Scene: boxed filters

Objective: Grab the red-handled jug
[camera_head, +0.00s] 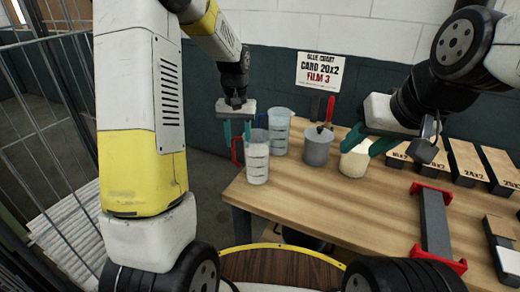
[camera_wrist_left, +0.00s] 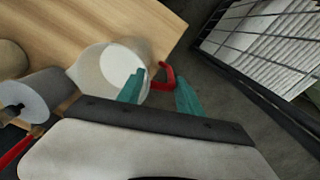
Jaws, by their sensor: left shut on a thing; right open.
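The red-handled jug (camera_head: 257,165) is clear with a whitish look and is at the left edge of the wooden table, upright. Its red handle (camera_head: 236,152) faces left. My left gripper (camera_head: 237,130) points down over the handle side and is shut on the jug. In the left wrist view, the red handle (camera_wrist_left: 165,78) shows between the teal fingers, and the jug's round opening (camera_wrist_left: 118,66) is beside it. I cannot tell whether the jug's base touches the table. My right gripper (camera_head: 369,140) is open above a cream-coloured jar (camera_head: 354,161).
A clear bluish jug (camera_head: 280,133) stands behind, and a grey cup (camera_head: 318,150) is to the right. Boxes (camera_head: 465,162) and a red-ended grey bar (camera_head: 434,225) occupy the right of the table (camera_head: 300,200). A wire cage (camera_head: 40,130) stands at left. The front middle is clear.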

